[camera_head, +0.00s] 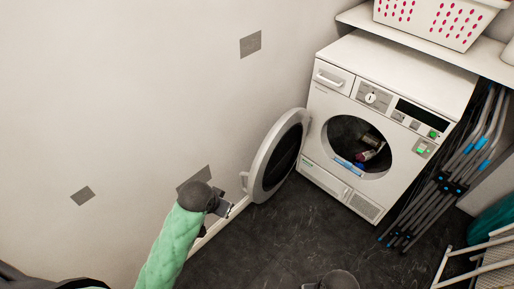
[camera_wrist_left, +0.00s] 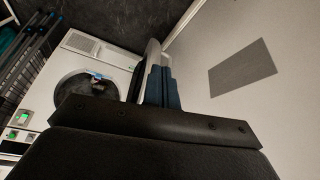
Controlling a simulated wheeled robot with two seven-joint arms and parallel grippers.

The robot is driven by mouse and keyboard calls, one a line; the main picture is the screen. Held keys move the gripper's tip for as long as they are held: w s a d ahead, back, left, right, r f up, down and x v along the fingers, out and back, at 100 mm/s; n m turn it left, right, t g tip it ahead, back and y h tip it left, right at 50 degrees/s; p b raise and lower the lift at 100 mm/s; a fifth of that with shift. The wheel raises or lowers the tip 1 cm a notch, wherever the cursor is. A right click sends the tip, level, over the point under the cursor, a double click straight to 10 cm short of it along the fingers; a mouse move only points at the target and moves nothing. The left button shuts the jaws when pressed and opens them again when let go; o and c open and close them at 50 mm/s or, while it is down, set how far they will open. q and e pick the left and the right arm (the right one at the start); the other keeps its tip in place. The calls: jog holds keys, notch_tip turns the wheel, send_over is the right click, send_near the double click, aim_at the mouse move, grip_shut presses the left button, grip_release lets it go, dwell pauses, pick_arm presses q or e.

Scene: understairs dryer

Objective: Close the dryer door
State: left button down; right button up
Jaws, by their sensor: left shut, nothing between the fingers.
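The white dryer (camera_head: 335,115) stands at the right in the head view, its round drum opening uncovered. Its round door (camera_head: 262,165), with a pale rim and dark glass, is swung wide open to the left, near the wall. My left gripper (camera_head: 228,208) is just left of the door's lower outer edge; I cannot tell whether it touches. In the left wrist view its dark fingers (camera_wrist_left: 162,88) are together and empty, overlapping the door rim (camera_wrist_left: 151,52) in the picture. The dryer (camera_wrist_left: 112,58) also shows there. A dark rounded part of my right arm shows at the bottom of the head view; its fingers are not visible.
Some items (camera_head: 368,150) lie inside the drum. A folded drying rack (camera_head: 445,180) leans right of the dryer. A white basket (camera_head: 435,18) sits on the shelf (camera_head: 405,42) above. The dark floor (camera_head: 285,225) before the dryer is clear. The wall (camera_head: 120,110) bounds the left.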

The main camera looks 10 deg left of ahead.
pick_arm(q)
jog(key=w+f+n+t+h+b, duration=0.25)
jog(key=w+h, duration=0.35)
jog(key=w, duration=0.9)
pick_arm(e)
jog(key=w+a+f+t+y, duration=0.1)
jog(key=a+f+t, duration=0.15)
jog(key=f, duration=0.75)
jog(key=w+a+f+t+y, duration=0.1)
jog(key=a+f, duration=0.3)
jog(key=f, duration=0.6)
pick_arm(q)
jog(key=w+a+r+n+t+h, duration=0.25)
jog(key=w+r+n+t, duration=0.25)
jog(key=w+n+t, duration=0.3)
jog(key=w+d+f+n+g+p, duration=0.1)
jog(key=w+d+f+p, duration=0.1)
jog(key=w+d, duration=0.3)
jog(key=d, duration=0.3)
jog(key=shift+w+d, duration=0.3)
jog(key=shift+d, duration=0.1)
pick_arm(e)
jog(key=w+r, duration=0.3)
jog(key=r, duration=0.9)
jog(key=shift+r, duration=0.15)
pick_arm(q)
jog(key=shift+d+r+n, duration=0.1)
jog(key=shift+n, duration=0.15)
pick_arm(e)
jog(key=shift+t, duration=0.25)
